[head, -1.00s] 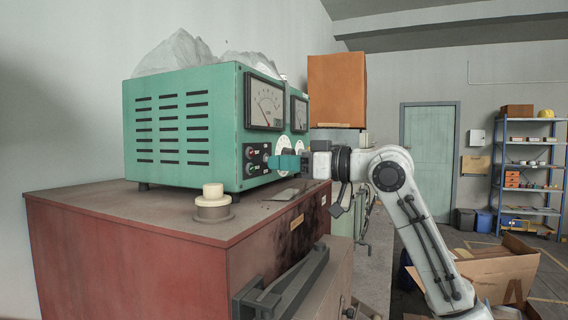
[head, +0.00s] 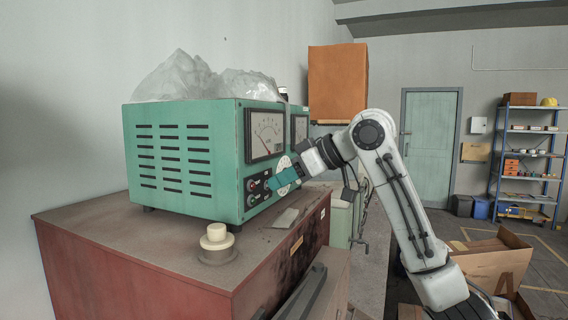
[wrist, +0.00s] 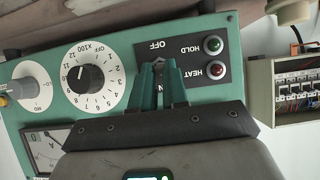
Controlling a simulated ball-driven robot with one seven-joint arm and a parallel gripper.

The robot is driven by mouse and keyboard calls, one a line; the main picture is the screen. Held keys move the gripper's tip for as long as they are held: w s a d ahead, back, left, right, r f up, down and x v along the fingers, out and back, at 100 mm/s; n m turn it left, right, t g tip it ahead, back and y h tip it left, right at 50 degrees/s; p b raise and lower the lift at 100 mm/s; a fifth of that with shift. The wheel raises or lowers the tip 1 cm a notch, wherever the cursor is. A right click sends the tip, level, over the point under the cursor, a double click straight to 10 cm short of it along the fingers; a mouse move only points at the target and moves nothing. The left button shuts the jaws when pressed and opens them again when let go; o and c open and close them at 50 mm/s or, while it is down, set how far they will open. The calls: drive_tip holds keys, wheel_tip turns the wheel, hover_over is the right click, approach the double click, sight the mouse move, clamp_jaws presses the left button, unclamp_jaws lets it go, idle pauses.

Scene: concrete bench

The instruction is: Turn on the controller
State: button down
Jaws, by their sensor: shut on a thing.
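The controller (head: 185,155) is a green box with slotted vents, standing on a red-brown cabinet. Its front panel has two meters, dials and lamps. In the wrist view, a black plate marked OFF (wrist: 190,55) carries a green HOLD lamp (wrist: 213,45) and a red HEAT lamp (wrist: 215,70). My gripper (wrist: 159,66) has its teal fingers shut on a small switch lever (wrist: 158,60) beside the OFF lettering. The fingers partly hide the lettering below. In the head view my gripper (head: 272,184) reaches the panel from the right, tilted downward.
A numbered dial with a black knob (wrist: 86,78) is close left of my fingers. A cream stepped knob-like piece (head: 217,238) stands on the cabinet top (head: 110,215) in front of the controller. A clear plastic sheet (head: 205,80) lies on the controller. An orange box (head: 338,85) is behind.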

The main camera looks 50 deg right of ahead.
drive_tip(key=shift+w+r+g+h+p, duration=0.15)
drive_tip(key=shift+r+g+h+p, duration=0.25)
drive_tip(key=shift+g+p, duration=0.55)
drive_tip(key=shift+p, duration=0.35)
drive_tip(key=c, duration=1.1)
unclamp_jaws()
drive_tip(key=shift+c, duration=0.2)
drive_tip(key=b+v, duration=0.2)
drive_tip(key=v, duration=0.8)
drive_tip(key=shift+s+r+b, duration=0.15)
drive_tip(key=shift+s+b, duration=0.15)
